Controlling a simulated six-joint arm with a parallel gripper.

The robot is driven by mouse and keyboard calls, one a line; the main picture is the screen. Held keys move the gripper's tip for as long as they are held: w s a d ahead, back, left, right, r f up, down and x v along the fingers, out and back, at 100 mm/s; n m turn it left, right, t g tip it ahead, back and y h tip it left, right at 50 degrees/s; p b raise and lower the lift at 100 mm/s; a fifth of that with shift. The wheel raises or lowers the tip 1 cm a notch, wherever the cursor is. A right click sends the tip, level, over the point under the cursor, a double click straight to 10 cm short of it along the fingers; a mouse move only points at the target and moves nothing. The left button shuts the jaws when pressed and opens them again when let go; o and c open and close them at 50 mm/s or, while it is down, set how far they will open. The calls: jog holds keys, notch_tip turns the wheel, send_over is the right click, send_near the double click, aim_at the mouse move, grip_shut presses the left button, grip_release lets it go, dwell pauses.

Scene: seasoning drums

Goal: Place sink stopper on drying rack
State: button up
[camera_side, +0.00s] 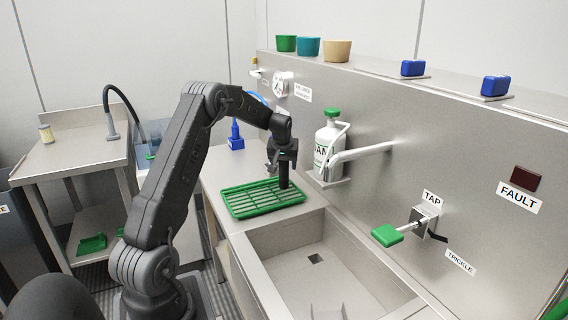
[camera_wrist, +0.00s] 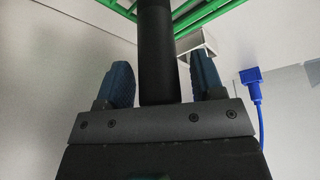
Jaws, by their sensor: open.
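The sink stopper appears to be the black upright cylinder (camera_side: 284,178) under my gripper. Its lower end meets the back right part of the green slatted drying rack (camera_side: 238,213); whether it bears on the slats is hard to tell. My gripper (camera_side: 279,163) is just above the rack, pointing down. In the wrist view the black cylinder (camera_wrist: 158,50) runs between the two blue fingers (camera_wrist: 160,78), which are open with a gap on both sides. Green bars of the rack (camera_wrist: 207,12) show beyond it.
A steel sink basin (camera_side: 320,262) lies in front of the rack. A white spout (camera_side: 362,152) and a white bottle with green cap (camera_side: 328,140) are close on the right. A green tap handle (camera_side: 387,236) sticks out over the sink. A blue object (camera_side: 236,142) stands behind the rack.

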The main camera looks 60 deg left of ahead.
jog(key=v, duration=1.2)
jog(key=shift+r, duration=0.15)
jog(key=s+d+r+m+h, duration=0.1)
jog(key=s+d+r+m, duration=0.15)
jog(key=d, duration=0.85)
jog(key=s+d+r+m+h, duration=0.1)
jog(key=s+d+r+m, duration=0.2)
jog(key=d, duration=0.8)
jog(key=s+d+f+m+t+h, duration=0.1)
jog(key=s+d+m, duration=0.4)
jog(key=s+d, duration=1.1)
jog(key=shift+s+d+f+m+t+h, duration=0.35)
jog(key=shift+f+t, duration=0.45)
jog(key=shift+t, duration=0.3)
